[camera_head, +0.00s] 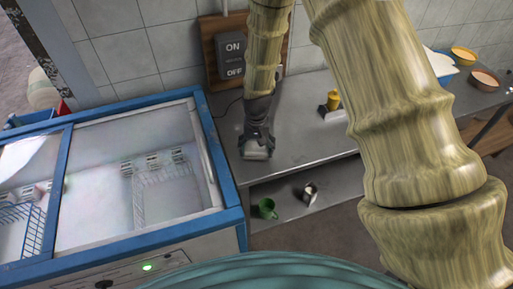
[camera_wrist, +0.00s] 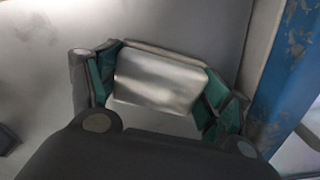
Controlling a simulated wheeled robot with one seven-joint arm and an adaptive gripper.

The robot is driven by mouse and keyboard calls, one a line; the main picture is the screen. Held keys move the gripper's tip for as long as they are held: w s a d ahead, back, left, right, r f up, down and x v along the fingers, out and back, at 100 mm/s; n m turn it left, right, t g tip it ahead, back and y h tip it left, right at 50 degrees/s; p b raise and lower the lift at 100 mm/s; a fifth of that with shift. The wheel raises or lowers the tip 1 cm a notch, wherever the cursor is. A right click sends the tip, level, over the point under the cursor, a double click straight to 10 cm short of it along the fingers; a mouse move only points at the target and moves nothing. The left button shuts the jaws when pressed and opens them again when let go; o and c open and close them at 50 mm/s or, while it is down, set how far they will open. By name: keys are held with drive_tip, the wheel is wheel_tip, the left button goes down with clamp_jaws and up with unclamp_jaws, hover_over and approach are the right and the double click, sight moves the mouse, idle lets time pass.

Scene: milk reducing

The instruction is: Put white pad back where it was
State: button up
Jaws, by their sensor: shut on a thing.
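My gripper (camera_head: 257,146) hangs down over the grey metal counter (camera_head: 300,130), close to the blue-framed chest freezer. It is shut on the white pad (camera_wrist: 158,80), a flat, pale grey-white block that looks shiny in the wrist view. The green-lined fingers press on the pad's left and right ends. In the head view the pad shows only as a small light patch under the fingers. I cannot tell whether the pad touches the counter.
The chest freezer (camera_head: 226,150) with glass lids stands at left. An ON/OFF switch box (camera_head: 233,60) is on the wall behind. A small yellow-topped object (camera_head: 333,101) and bowls (camera_head: 464,55) stand on the counter. A green mug (camera_head: 267,208) and a metal cup (camera_head: 309,194) are on the lower shelf.

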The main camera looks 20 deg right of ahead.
sight(257, 148)
drive_tip(key=shift+s+f, duration=0.1)
drive_tip(key=shift+f, duration=0.15)
drive_tip(key=shift+f, duration=0.15)
drive_tip(key=o, duration=0.9)
drive_tip(key=shift+r+b, duration=2.1)
drive_tip(key=shift+r, duration=4.05)
